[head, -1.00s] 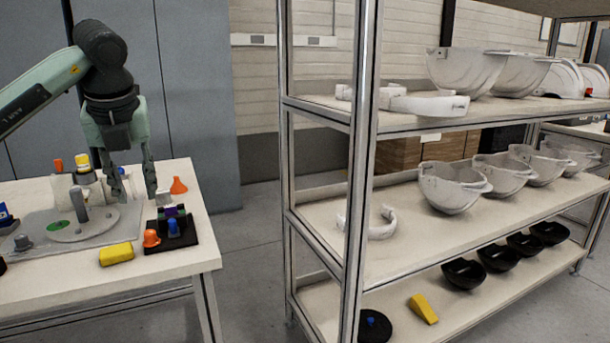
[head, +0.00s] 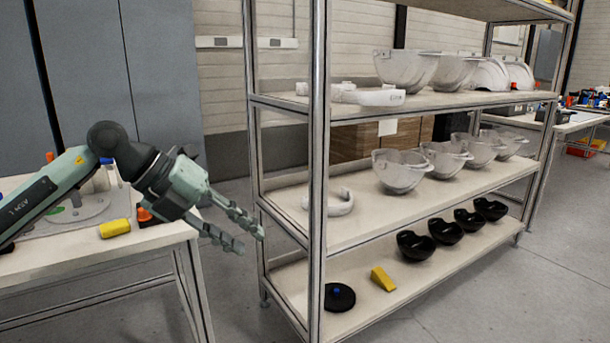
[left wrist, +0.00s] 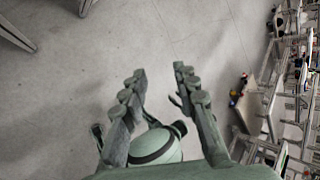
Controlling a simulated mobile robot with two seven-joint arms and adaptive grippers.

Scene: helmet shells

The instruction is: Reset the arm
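My left arm comes in from the left in the head view. Its gripper (head: 250,236) hangs in front of the table's right edge, pointing right and slightly down toward the shelf's front post. The two fingers are spread apart with nothing between them. In the left wrist view the same gripper (left wrist: 160,82) shows both fingers apart over bare grey floor. My right gripper is not clearly seen in the head view.
A white table (head: 150,240) with a yellow block (head: 115,228) and an orange part (head: 143,214) stands at left. A metal shelf (head: 318,180) holds white helmet shells (head: 400,170), black shells (head: 415,245), a yellow wedge (head: 383,279) and a black disc (head: 339,297). Floor is free at lower right.

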